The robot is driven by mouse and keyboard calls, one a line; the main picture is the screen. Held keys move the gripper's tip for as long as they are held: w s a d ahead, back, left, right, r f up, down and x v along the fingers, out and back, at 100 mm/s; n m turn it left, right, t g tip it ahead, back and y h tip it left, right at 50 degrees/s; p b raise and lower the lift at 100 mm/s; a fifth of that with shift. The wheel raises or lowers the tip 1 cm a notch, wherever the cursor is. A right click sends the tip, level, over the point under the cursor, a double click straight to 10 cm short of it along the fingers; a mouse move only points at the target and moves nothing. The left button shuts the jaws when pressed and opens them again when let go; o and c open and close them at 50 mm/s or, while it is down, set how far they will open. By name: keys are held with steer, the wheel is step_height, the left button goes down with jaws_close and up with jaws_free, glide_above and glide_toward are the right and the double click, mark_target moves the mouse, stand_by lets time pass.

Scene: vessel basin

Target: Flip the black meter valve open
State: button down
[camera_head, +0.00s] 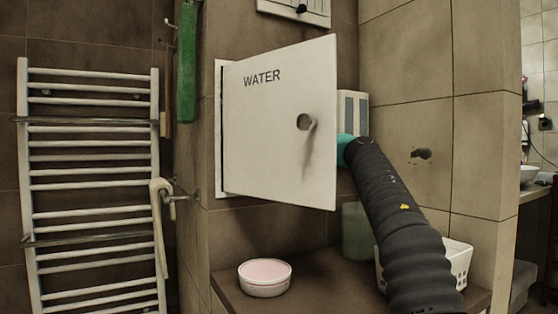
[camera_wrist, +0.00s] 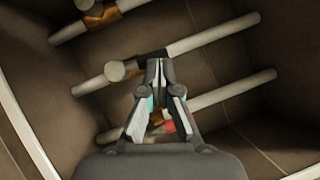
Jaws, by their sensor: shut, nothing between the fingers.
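The white cabinet door (camera_head: 270,130) marked WATER stands open in the head view and hides the cabinet's inside. My gripper (camera_wrist: 158,70) is shut and empty in the wrist view, inside the cabinet among pipes. A dark fitting (camera_wrist: 150,55) on the middle pipe (camera_wrist: 210,37) shows just beyond my fingertips. It seems to be the black meter valve, but my fingers partly cover it. I cannot tell whether they touch it or how its lever lies. A red part (camera_wrist: 170,126) shows behind my right finger, near the lower pipe (camera_wrist: 235,88).
Brass fittings (camera_wrist: 101,17) sit on the upper pipe. The cabinet's pale rim (camera_wrist: 22,130) curves along the left. A pinkish-topped bowl (camera_head: 265,278) and a white basket (camera_head: 457,262) stand on the ledge below. A towel rail (camera_head: 92,128) is at the left.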

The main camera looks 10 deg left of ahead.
steer(key=r+b+v, duration=0.1)
steer(key=b+v, duration=0.2)
steer(key=v, duration=0.6)
steer(key=shift+d, duration=0.5)
steer(key=shift+r, duration=0.15)
